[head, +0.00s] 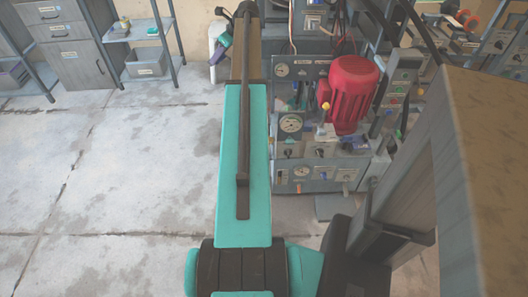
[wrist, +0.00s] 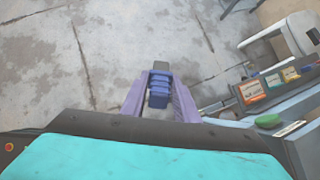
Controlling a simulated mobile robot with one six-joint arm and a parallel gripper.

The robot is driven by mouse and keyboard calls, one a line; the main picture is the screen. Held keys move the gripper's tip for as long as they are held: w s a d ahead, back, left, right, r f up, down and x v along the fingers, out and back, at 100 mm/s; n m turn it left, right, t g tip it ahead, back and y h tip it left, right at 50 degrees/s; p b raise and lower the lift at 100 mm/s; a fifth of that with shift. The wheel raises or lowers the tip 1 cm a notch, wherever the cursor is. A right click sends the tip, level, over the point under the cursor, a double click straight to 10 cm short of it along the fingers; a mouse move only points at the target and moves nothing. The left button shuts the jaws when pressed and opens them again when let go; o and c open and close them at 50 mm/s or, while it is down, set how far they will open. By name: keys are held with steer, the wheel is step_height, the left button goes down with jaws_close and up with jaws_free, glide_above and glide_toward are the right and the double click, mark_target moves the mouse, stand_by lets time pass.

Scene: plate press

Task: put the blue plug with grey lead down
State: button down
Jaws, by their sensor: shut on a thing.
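My gripper (wrist: 160,98) shows in the wrist view as two purple fingers. They are shut on the blue plug (wrist: 158,92), which has a ribbed blue body. A dark grey piece (wrist: 160,66) shows at its far end; the rest of the grey lead is hidden or too small to tell. The plug is held in the air with concrete floor behind it. In the head view my gripper (head: 222,46) is a small purple shape beyond the end of my teal arm, and the plug cannot be made out clearly there.
A machine panel with gauges (head: 291,123) and a red motor (head: 353,92) stands right of my arm. In the wrist view a panel with coloured labels (wrist: 270,84) and a green button (wrist: 268,121) lies close at right. Shelves (head: 145,55) stand at back left. The left floor is clear.

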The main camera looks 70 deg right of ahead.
steer(key=s+a+f+n+g+b, duration=0.1)
steer(key=a+f+n+g+b, duration=0.2)
steer(key=f, duration=1.7)
steer(key=s+a+f+n+g+h+b, duration=0.1)
steer(key=a+f+b, duration=0.5)
steer(key=f, duration=1.4)
steer(key=s+a+f+n+g+b, duration=0.2)
steer(key=a+f+n+g+b, duration=0.2)
steer(key=f+b, duration=0.7)
step_height(320, 180, down, 9)
steer(key=shift+s+a+n+g, duration=0.15)
steer(key=shift+a+n+g, duration=0.1)
steer(key=shift+n+g, duration=0.65)
steer(key=s+d+b, duration=0.4)
steer(key=s+d, duration=0.1)
steer(key=s, duration=0.7)
steer(key=shift+s, duration=0.3)
